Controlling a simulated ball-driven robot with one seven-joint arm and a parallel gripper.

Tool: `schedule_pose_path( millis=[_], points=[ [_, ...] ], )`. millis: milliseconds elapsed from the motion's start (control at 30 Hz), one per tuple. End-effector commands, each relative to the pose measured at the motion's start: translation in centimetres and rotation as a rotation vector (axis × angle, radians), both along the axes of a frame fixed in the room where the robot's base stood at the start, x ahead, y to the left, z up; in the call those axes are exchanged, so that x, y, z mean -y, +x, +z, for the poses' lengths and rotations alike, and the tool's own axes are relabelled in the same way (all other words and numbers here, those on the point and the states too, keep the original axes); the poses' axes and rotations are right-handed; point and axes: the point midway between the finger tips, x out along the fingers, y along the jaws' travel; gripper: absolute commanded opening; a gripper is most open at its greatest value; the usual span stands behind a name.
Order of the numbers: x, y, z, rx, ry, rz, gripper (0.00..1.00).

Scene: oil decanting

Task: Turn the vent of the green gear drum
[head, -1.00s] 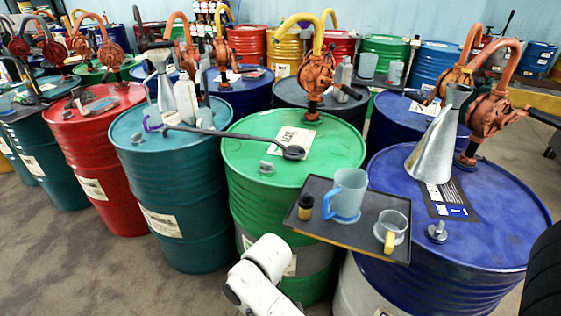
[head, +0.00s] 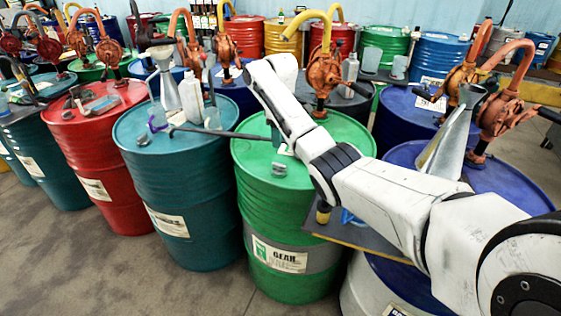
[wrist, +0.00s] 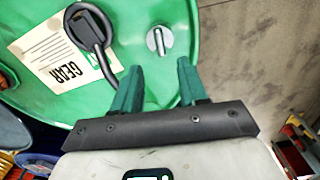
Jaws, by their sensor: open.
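The green gear drum (head: 290,225) stands in the middle of the head view, with a GEAR label on its side. Its vent (head: 279,168) is a small grey fitting near the front rim of the lid. In the wrist view the vent (wrist: 159,41) shows as a grey round cap with a raised bar. My gripper (wrist: 157,68) is open and empty, its two green fingers pointing at the lid. The vent lies just beyond the fingertips, roughly midway between them, and apart from both. In the head view my arm hides much of the gripper.
An orange pump (head: 322,72) stands behind. A tray with vessels at right is mostly hidden by my arm.

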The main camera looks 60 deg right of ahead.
Motion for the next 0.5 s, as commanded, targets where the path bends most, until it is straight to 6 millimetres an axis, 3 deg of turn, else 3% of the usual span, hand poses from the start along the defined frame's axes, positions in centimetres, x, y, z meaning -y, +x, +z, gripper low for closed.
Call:
schedule_pose_path(
  millis=[167,500],
  points=[
    [0.1,-0.1,-1.7,-0.005,0.002,0.0,0.43],
    [0.1,-0.1,-7.7,-0.004,0.001,-0.001,0.43]
  ],
)
